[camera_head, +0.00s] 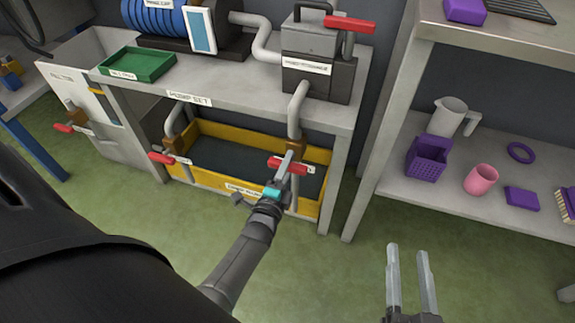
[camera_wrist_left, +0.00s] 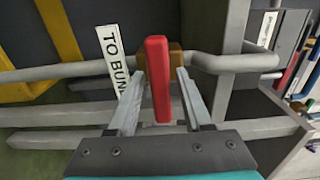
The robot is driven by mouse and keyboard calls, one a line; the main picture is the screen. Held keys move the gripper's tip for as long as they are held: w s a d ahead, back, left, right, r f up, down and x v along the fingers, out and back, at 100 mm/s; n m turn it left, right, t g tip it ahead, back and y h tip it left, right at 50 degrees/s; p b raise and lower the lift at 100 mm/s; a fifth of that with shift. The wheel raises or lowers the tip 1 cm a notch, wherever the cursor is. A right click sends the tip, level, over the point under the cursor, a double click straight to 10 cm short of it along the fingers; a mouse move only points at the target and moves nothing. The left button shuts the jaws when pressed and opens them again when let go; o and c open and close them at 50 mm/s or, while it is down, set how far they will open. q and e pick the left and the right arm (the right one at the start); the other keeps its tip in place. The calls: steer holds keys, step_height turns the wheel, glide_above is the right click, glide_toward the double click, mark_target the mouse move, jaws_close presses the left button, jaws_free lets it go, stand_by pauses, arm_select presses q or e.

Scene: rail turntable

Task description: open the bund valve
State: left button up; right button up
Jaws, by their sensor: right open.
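The valve with a red lever (camera_head: 281,163) and a brass-coloured body sits on the grey pipe at the front right of the yellow bund tray. In the left wrist view the red lever (camera_wrist_left: 158,80) stands between my left fingers, beside a white label (camera_wrist_left: 118,62) reading "TO BUN", the rest hidden. My left gripper (camera_head: 287,165) reaches the lever from the front. In the left wrist view my left gripper (camera_wrist_left: 160,78) is open around the lever, with a visible gap on the right. My right gripper (camera_head: 408,250) is open and empty over the floor, right of the bench.
The yellow bund tray (camera_head: 218,181) lies under the bench (camera_head: 230,85). A shelf (camera_head: 400,185) with purple items stands right. The green floor in front is clear.

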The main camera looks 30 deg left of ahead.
arm_select(q)
jaws_close()
